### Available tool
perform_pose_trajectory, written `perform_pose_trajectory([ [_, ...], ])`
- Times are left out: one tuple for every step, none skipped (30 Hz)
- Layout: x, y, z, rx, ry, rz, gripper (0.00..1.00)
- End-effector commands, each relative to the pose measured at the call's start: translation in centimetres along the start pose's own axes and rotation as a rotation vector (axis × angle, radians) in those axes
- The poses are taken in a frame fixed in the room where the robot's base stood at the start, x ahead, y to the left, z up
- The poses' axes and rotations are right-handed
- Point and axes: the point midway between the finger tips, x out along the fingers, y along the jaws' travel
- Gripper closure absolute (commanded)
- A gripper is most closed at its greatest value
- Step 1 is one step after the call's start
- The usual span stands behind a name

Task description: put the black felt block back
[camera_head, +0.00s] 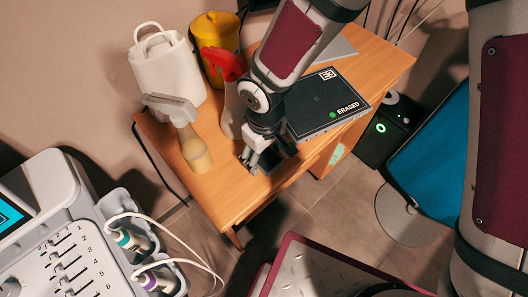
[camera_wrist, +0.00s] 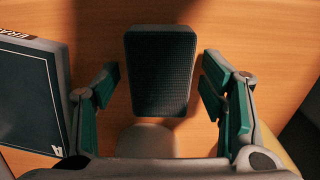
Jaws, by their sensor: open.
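The black felt block (camera_wrist: 160,72) lies on the wooden tabletop in the wrist view, a dark rounded rectangle with a grey edge. My gripper (camera_wrist: 160,78) is open, with one green-padded finger to the left of the block and one to the right. Gaps of bare wood show between the block and both fingers, so it is not gripped. In the head view my gripper (camera_head: 262,160) is low over the front edge of the wooden table (camera_head: 225,195), and it largely hides the block there.
A black panel marked ERASED (camera_head: 328,103) lies just right of my gripper. A red-topped spray bottle (camera_head: 230,105), a pale yellow container (camera_head: 196,155), a white bag (camera_head: 167,75) and a yellow canister (camera_head: 215,38) crowd the left and back. The floor in front is partly clear.

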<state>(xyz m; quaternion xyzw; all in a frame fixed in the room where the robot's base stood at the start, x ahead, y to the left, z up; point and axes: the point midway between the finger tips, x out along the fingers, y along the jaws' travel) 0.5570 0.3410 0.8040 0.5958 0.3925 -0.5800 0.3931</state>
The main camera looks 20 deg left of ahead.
Motion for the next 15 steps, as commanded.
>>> perform_pose_trajectory([
  [-0.2, 0.0, 0.0, 0.000, 0.000, 0.000, 0.35],
  [-0.5, 0.0, -0.1, 0.000, 0.002, 0.001, 0.35],
  [-1.0, 0.1, -0.1, 0.001, 0.004, 0.001, 0.35],
  [-1.4, 0.1, -0.1, 0.002, 0.004, 0.002, 0.35],
  [-1.9, 0.1, -0.1, 0.002, 0.003, 0.002, 0.35],
  [-2.7, 0.1, -0.1, 0.002, 0.005, 0.002, 0.35],
  [-3.3, 0.1, -0.1, 0.002, 0.005, 0.002, 0.35],
  [-3.9, 0.1, -0.1, 0.002, 0.005, 0.002, 0.35],
  [-4.8, 0.1, -0.1, 0.003, 0.006, 0.002, 0.35],
  [-5.4, 0.1, -0.1, 0.003, 0.005, 0.002, 0.35],
  [-6.1, 0.1, -0.1, 0.002, 0.006, 0.002, 0.35],
  [-6.9, 0.1, -0.1, 0.002, 0.005, 0.002, 0.35],
  [-7.5, 0.1, -0.1, 0.003, 0.005, 0.002, 0.35],
  [-8.1, 0.1, -0.1, 0.002, 0.005, 0.002, 0.35],
  [-8.8, 0.1, -0.1, 0.002, 0.005, 0.002, 0.35],
])
